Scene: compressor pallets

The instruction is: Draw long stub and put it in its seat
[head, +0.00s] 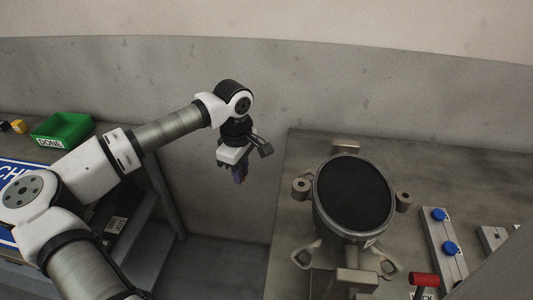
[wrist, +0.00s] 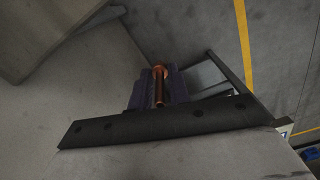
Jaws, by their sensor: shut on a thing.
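My gripper (head: 239,178) hangs in the air, pointing down, in the gap between the left bench and the right bench. In the wrist view its purple fingers (wrist: 176,86) are shut on a copper-coloured stub (wrist: 159,88), a slim rod with a wider end. The stub lies along the fingers. In the head view it is too small to make out between them. The compressor (head: 317,208), a round grey body with a dark top, stands on the right bench, to the right of my gripper and apart from it. I cannot tell which opening is the stub's seat.
A green bin marked DONE (head: 62,129) stands on the left bench. A grey block with blue round pieces (head: 450,248) and a red-handled tool (head: 424,279) lie right of the compressor. The right bench (head: 300,150) has an edge near my gripper. A wall stands behind.

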